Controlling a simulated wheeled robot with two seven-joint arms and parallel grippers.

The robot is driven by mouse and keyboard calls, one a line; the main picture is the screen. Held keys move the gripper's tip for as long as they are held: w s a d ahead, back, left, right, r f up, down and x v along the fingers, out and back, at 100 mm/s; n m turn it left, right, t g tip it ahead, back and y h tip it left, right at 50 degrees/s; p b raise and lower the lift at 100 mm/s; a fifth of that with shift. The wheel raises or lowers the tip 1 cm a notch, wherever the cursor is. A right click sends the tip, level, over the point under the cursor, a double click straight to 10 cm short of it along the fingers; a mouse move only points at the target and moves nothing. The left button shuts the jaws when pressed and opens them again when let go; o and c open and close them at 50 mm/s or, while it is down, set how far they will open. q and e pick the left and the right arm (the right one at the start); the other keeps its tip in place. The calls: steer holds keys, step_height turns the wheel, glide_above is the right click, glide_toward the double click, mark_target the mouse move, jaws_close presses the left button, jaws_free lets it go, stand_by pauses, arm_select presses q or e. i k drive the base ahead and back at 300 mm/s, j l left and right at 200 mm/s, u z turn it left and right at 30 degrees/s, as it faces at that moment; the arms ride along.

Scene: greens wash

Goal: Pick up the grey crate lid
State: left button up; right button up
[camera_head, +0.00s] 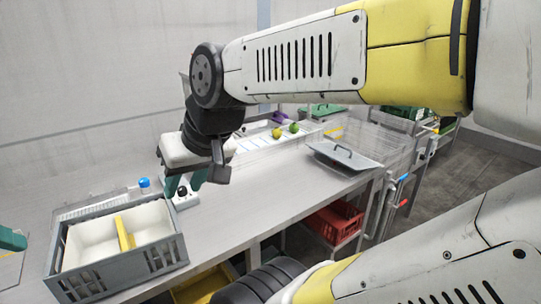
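A grey, flat lid with a dark handle (345,155) lies on the right part of the steel counter, tilted slightly in the picture. A grey crate (125,268) with white trays and a yellow divider inside stands open at the front left of the counter. My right gripper (185,188) hangs over the counter behind the crate, far to the left of the lid. Its teal fingers are apart, above a small white unit with a black knob (183,192). Only a teal tip of my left gripper (10,239) shows at the left edge; the rest is out of frame.
A blue-capped item (145,184) stands behind the crate. A yellow-green fruit (276,133) and a green one (294,128) sit at the back. A wire rack (375,137) stands beside the lid. A red crate (334,222) is below. The counter's middle is clear.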

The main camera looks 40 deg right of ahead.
mark_target(344, 157)
steer(key=z, duration=1.95)
steer(key=u, duration=0.45)
steer(key=i+l+u, duration=0.45)
steer(key=l, duration=0.15)
steer(key=i+l+u, duration=0.2)
steer(key=l, duration=0.15)
steer(key=i+l, duration=0.15)
steer(key=l, duration=0.2)
steer(key=i+l, duration=0.15)
steer(key=l, duration=0.2)
steer(key=i+l+u, duration=0.1)
steer(key=l, duration=0.25)
steer(key=i+l, duration=0.15)
steer(key=l, duration=0.25)
